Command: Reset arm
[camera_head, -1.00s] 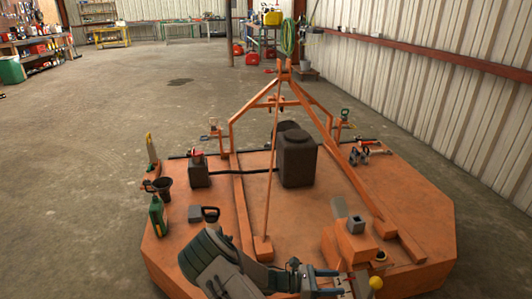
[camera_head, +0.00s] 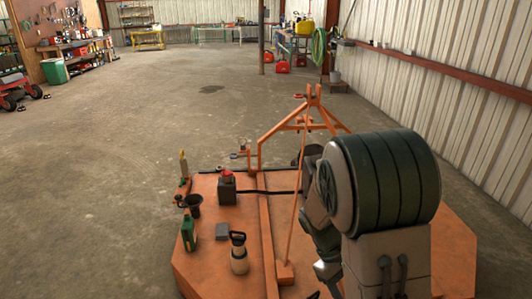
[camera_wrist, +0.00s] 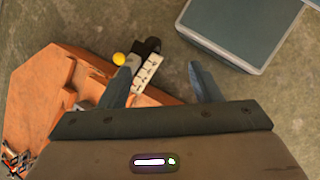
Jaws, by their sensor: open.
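My arm (camera_head: 385,190) stands large on the right of the head view, folded up in front of the orange mower deck (camera_head: 215,275). My gripper cannot be made out in the head view. In the wrist view my gripper (camera_wrist: 163,78) is open, its two blue-grey fingers spread with nothing between them. Beyond the fingertips, lower down, are a white block with dark parts (camera_wrist: 148,70) and a yellow knob (camera_wrist: 119,59) beside the deck's orange edge. The gripper looks apart from them.
Concrete floor (camera_head: 120,130) is clear at left.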

